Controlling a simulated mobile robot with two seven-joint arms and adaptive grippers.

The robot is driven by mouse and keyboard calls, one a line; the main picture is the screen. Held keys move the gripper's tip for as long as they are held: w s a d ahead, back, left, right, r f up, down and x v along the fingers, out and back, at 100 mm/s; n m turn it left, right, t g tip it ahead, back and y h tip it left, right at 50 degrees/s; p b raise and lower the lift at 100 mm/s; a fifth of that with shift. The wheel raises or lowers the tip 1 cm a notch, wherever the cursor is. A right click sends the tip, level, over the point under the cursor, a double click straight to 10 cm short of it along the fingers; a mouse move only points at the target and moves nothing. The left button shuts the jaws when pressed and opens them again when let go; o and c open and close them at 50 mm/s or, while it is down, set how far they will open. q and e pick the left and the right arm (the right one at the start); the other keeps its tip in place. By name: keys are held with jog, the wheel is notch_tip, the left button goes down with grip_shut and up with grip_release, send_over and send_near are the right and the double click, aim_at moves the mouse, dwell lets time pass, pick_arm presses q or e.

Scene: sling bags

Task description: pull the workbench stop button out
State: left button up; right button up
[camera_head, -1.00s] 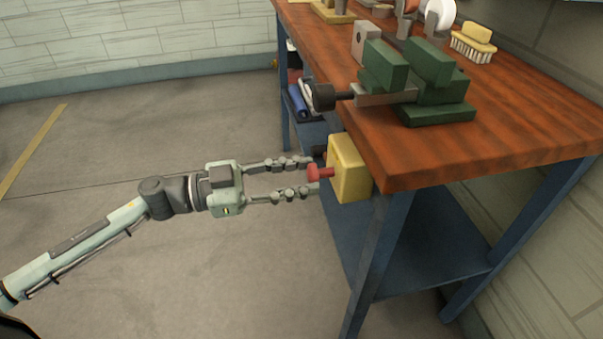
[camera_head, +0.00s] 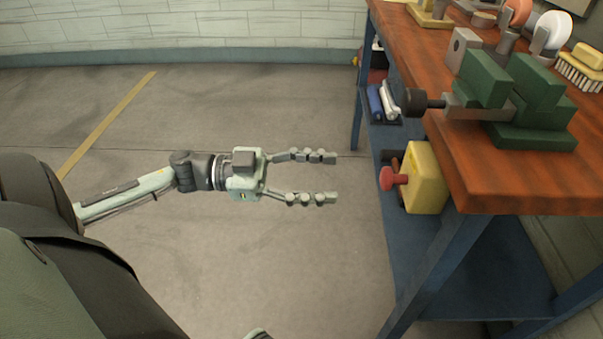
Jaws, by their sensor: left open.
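The red stop button (camera_head: 388,178) sticks out to the left from a yellow box (camera_head: 426,178) mounted at the end of the workbench (camera_head: 486,190), just under its wooden top. A short red stem shows between the button's head and the box. My left gripper (camera_head: 335,177) is open and empty. Its fingers point right toward the button, with a clear gap between the fingertips and the button. My right gripper is not in view.
A green vise (camera_head: 512,100) stands on the bench corner, its dark handle (camera_head: 415,102) jutting out above the box. A brush (camera_head: 582,68) and a grinder (camera_head: 548,32) are further back. The floor left of the bench is clear.

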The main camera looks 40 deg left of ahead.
pick_arm(q)
jog(key=v, duration=0.4)
dwell(0.5)
